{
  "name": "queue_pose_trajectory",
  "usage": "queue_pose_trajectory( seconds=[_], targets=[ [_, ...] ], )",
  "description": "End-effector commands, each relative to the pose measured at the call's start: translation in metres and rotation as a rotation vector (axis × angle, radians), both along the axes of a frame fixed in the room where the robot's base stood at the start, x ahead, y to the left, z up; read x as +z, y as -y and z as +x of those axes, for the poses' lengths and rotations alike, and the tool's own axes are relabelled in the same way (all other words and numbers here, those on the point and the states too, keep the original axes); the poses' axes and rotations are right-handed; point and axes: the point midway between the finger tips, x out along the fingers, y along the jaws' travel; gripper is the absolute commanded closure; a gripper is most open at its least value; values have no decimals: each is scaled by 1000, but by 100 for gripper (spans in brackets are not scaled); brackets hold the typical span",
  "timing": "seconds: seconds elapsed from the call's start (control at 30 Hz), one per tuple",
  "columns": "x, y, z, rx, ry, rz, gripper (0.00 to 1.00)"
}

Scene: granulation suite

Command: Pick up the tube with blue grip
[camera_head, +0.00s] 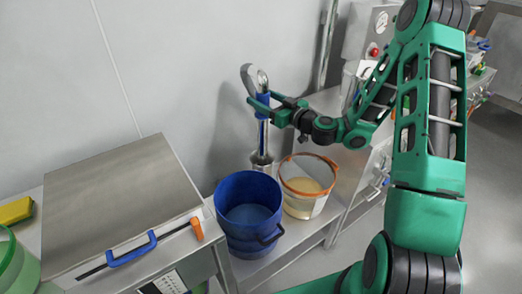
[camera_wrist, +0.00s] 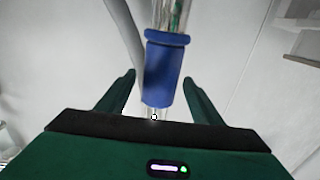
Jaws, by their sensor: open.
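The tube with blue grip (camera_head: 262,105) stands upright near the wall, behind the blue bucket. Its blue sleeve also shows in the wrist view (camera_wrist: 162,68), with clear tube above and below it. My gripper (camera_head: 256,103) is level with the blue grip. In the wrist view my gripper (camera_wrist: 158,88) is open, with one finger on each side of the sleeve and a visible gap on both sides. The tube's lower end is a metal piece, partly hidden behind the bucket rims.
A blue bucket (camera_head: 242,244) and a clear bucket with an orange rim (camera_head: 319,208) stand below my gripper. A steel box with a blue handle (camera_head: 130,249) is at left, with a yellow sponge (camera_head: 15,211) beside it. A grey hose (camera_head: 247,75) curves at the tube's top.

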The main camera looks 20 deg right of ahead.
Motion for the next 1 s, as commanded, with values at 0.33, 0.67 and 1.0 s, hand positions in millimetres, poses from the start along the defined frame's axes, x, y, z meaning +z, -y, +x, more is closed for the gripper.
queue_pose_trajectory(
  seconds=[0.33, 0.67, 1.0],
  targets=[
    [2, -19, 39, 2, 3, -3, 40],
    [2, -19, 42, 0, 0, -1, 49],
    [3, -20, 42, 1, 2, 0, 100]
  ],
)
